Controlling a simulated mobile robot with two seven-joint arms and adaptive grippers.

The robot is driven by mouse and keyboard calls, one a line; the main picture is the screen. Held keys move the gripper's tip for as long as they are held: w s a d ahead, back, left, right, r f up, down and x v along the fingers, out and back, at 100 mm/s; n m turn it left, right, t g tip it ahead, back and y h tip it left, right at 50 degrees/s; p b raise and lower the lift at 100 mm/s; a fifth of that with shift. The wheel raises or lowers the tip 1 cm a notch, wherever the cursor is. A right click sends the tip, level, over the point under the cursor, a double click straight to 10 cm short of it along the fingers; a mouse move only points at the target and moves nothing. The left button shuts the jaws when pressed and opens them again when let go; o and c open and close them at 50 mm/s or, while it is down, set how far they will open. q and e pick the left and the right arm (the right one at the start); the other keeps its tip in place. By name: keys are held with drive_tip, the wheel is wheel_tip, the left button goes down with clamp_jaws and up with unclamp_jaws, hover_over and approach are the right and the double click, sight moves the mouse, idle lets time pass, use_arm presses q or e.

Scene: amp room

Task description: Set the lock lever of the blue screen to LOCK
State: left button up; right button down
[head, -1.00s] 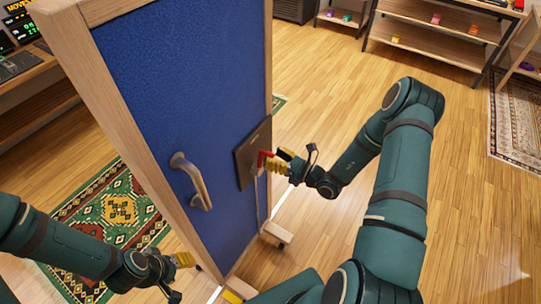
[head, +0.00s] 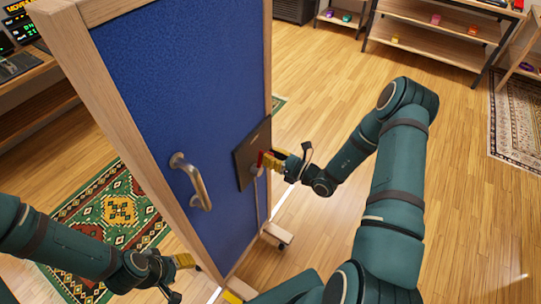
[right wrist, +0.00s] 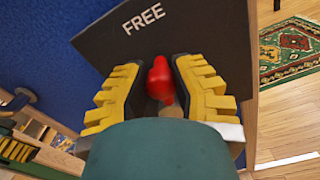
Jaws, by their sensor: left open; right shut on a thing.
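The blue screen (head: 180,70) is a blue panel in a wooden frame, standing upright in the head view. A dark plate (head: 245,160) sits low on its right side. In the right wrist view the plate (right wrist: 210,50) reads FREE along its top. The red lock lever (right wrist: 161,80) stands between the yellow-padded fingers of my right gripper (right wrist: 160,88), its tip towards FREE. In the head view my right gripper (head: 268,161) is shut on the lever at the plate. My left gripper (head: 185,261) is open and empty, low left of the screen. Any LOCK marking is hidden.
A metal handle (head: 191,181) sticks out from the screen left of the plate. A wheeled foot (head: 276,235) stands at the screen's base. A green patterned rug (head: 110,205) lies left. The wooden floor at right is clear, with shelves (head: 435,35) behind.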

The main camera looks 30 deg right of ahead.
drive_tip(key=d+m, duration=0.1)
drive_tip(key=w+m, duration=0.1)
drive_tip(key=m, duration=0.1)
drive_tip(key=shift+w+d+f, duration=0.15)
drive_tip(key=shift+d+f, duration=0.25)
drive_tip(key=d+f+m, duration=0.1)
drive_tip(key=m, duration=0.1)
drive_tip(key=w+m, duration=0.1)
drive_tip(key=shift+d+f+m, duration=0.35)
drive_tip(key=shift+f+m, duration=0.05)
drive_tip(key=f+m, duration=0.1)
drive_tip(key=f+m+b, duration=0.1)
drive_tip(key=m, duration=0.1)
drive_tip(key=d+f+m, duration=0.1)
drive_tip(key=shift+w+d, duration=0.1)
drive_tip(key=shift+w, duration=0.25)
drive_tip(key=shift+f+m+b, duration=0.6)
drive_tip(key=shift+f+m, duration=0.4)
drive_tip(key=shift+m, duration=0.6)
drive_tip(key=c, duration=0.7)
unclamp_jaws()
drive_tip(key=shift+c, duration=0.2)
